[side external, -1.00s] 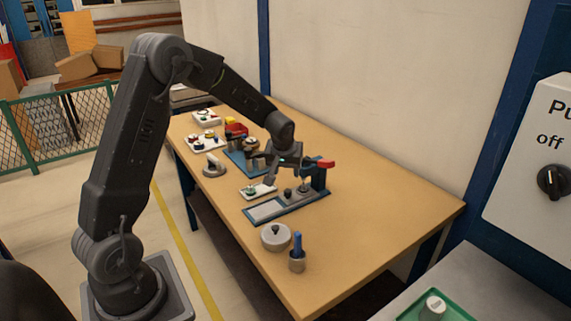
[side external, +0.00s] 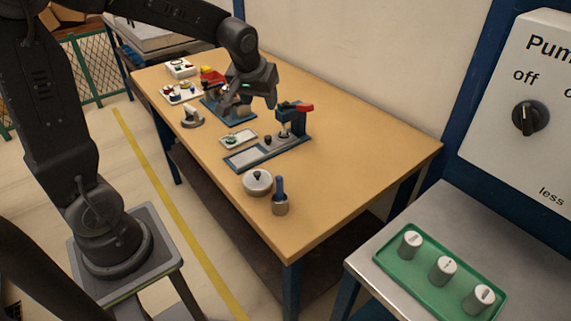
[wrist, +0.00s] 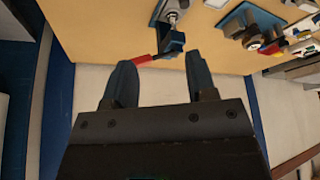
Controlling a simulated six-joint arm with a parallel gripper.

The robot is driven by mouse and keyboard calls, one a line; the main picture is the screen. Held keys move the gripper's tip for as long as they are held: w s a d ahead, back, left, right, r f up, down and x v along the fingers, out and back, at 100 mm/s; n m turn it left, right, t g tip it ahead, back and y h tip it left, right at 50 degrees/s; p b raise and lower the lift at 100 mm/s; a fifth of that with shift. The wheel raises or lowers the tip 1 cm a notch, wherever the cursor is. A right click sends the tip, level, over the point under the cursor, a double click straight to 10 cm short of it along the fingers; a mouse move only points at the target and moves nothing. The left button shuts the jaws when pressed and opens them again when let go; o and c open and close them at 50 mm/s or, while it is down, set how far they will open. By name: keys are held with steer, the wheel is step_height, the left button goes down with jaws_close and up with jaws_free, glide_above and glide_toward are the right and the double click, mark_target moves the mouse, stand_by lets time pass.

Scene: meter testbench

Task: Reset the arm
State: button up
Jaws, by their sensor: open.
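My gripper (side external: 254,98) hangs above the back part of the wooden table (side external: 345,150), to the left of and higher than the blue test fixture with a red handle (side external: 296,112). In the wrist view my gripper (wrist: 160,78) has its two dark fingers spread apart with nothing between them. The fixture's red handle (wrist: 145,58) shows just beyond the fingertips in that view. My gripper appears clear of the fixture.
A small white tray (side external: 238,138) lies by the fixture. A lidded round pot (side external: 257,183) and a blue-handled tool in a cup (side external: 279,198) stand nearer. The table's right part is clear.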

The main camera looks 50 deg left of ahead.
steer(key=s+d+r+m+h, duration=0.1)
steer(key=s+d+r+m, duration=0.1)
steer(key=s+d, duration=0.4)
steer(key=s+d+r+m+t+h, duration=0.1)
steer(key=s+d+m, duration=0.3)
steer(key=s, duration=0.8)
steer(key=shift+s+d+r, duration=0.35)
steer(key=shift+d+r, duration=0.5)
steer(key=shift+r, duration=0.05)
